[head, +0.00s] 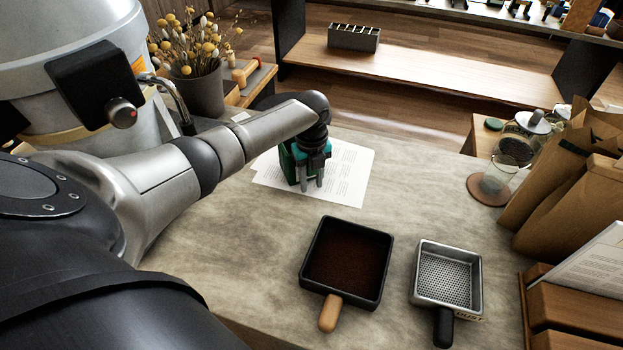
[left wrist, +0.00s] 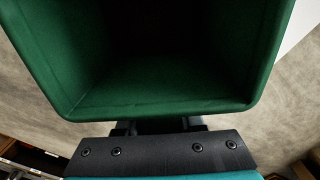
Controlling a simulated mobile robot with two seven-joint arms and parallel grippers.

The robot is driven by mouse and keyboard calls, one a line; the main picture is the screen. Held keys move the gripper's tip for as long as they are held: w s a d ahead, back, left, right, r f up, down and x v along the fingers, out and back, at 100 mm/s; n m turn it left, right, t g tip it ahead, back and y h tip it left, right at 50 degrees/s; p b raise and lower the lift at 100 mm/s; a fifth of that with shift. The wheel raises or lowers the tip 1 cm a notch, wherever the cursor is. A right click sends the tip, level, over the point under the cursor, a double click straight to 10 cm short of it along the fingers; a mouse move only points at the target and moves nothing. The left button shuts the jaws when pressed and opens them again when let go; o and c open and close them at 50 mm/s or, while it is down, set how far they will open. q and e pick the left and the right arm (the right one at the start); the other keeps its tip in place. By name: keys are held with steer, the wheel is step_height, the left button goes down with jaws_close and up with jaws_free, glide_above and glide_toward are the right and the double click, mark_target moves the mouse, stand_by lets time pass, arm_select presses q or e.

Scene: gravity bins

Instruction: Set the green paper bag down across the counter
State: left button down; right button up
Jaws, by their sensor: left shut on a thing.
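The green paper bag (left wrist: 160,92) fills most of the left wrist view, its open mouth facing the camera and its inside dark. In the head view only a narrow part of the bag (head: 287,166) shows beside my left gripper (head: 312,182). My left gripper is shut on the bag, with the fingers pointing down, over the white printed sheets on the far part of the counter (head: 240,240). I cannot tell whether the bag's base touches the sheets. My right gripper is in neither view.
Printed sheets (head: 345,175) lie under the bag. A black tray of brown grounds (head: 345,262) and a metal sieve tray (head: 448,275) stand nearer. Brown paper bags (head: 560,170) and a glass jug (head: 497,178) are at the right. Bare counter lies between the sheets and jug.

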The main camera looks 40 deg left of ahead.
arm_select(q)
steer(key=shift+f+b, duration=0.4)
steer(key=shift+f, duration=0.1)
stand_by(0.4)
steer(key=shift+c, duration=2.2)
jaws_free()
steer(key=shift+r, duration=0.1)
step_height(320, 180, up, 15)
steer(key=shift+r+p, duration=0.1)
steer(key=shift+p, duration=0.7)
